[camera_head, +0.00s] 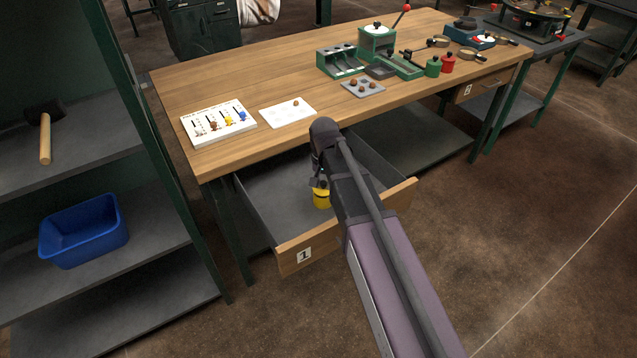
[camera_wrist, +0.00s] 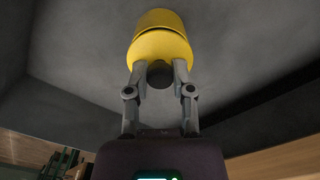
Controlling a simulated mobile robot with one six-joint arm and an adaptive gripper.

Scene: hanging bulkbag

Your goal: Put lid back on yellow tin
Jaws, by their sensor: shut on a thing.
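The yellow tin (camera_head: 321,200) stands in the open drawer (camera_head: 347,228) marked 1, directly below my gripper (camera_head: 319,182). In the wrist view, the tin's body (camera_wrist: 158,20) shows beyond its yellow lid (camera_wrist: 160,46), which has a dark round knob (camera_wrist: 160,74). My gripper (camera_wrist: 160,70) is shut on the lid, with one finger on each side of the knob. A thin dark line runs between lid and body. I cannot tell whether the lid is fully seated. My arm hides part of the drawer.
The workbench top (camera_head: 215,75) is above the drawer. It holds a white board with coloured pieces (camera_head: 218,123), a white sheet (camera_head: 288,110) and green equipment (camera_head: 377,43). A shelf with a blue bin (camera_head: 84,230) stands at left. The drawer floor around the tin looks clear.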

